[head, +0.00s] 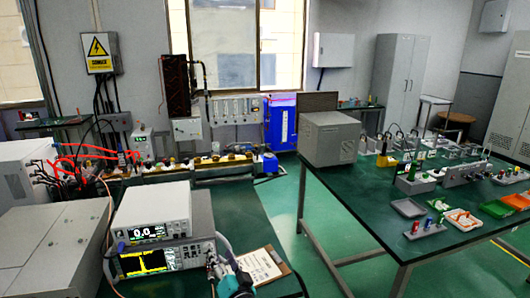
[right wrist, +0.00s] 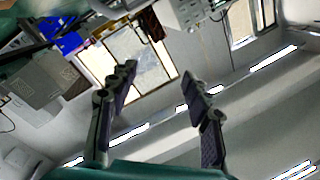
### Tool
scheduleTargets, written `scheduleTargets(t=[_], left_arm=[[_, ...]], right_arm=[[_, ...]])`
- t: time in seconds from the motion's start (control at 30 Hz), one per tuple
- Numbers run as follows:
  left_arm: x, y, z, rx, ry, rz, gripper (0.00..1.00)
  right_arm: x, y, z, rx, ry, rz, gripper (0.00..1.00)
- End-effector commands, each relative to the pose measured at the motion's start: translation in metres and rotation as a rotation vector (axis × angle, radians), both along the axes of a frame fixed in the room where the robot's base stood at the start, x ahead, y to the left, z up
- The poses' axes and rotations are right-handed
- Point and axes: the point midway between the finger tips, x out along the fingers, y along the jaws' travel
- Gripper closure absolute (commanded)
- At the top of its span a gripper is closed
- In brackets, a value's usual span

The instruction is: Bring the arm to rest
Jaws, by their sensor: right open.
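My right gripper (head: 214,266) shows at the bottom of the head view, in front of the instruments on the left green table, with its teal wrist part at the lower edge. In the right wrist view the two dark fingers of the gripper (right wrist: 160,82) stand wide apart with nothing between them. That view is strongly tilted, with window, wall and ceiling lights behind the fingers. Whether the gripper touches the instrument beside it cannot be told. My left gripper is not in view.
A spectrum display instrument (head: 160,261) and a white meter reading 0.0 (head: 152,217) stand close to the gripper. A clipboard (head: 262,265) lies to its right. The right green table (head: 365,205) carries a grey box (head: 328,138) and small parts. Green floor (head: 287,215) lies between the tables.

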Motion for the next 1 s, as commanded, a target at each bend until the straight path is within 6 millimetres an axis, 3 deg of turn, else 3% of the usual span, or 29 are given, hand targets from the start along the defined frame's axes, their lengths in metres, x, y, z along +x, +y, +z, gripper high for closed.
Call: scheduleTargets(t=[0.1, 0.27, 0.47, 0.6, 0.7, 0.83, 1.0], left_arm=[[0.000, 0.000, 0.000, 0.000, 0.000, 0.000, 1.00], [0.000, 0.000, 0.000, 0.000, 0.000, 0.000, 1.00], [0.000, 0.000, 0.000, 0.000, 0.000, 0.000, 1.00], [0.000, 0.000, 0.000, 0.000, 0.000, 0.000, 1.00], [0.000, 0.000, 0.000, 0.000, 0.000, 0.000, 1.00], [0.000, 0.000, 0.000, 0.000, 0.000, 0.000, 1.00], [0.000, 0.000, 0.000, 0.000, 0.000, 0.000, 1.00]], right_arm=[[-0.017, -0.034, 0.024, -0.133, 0.017, 0.054, 0.51], [-0.052, -0.086, 0.023, -0.328, 0.114, 0.100, 0.51], [-0.118, -0.173, -0.012, -0.571, 0.340, 0.082, 0.51], [-0.173, -0.237, -0.044, -0.708, 0.533, 0.022, 0.51], [-0.208, -0.274, -0.061, -0.775, 0.648, -0.026, 0.51], [-0.236, -0.301, -0.074, -0.822, 0.741, -0.070, 0.51], [-0.245, -0.310, -0.078, -0.837, 0.773, -0.086, 0.51]])
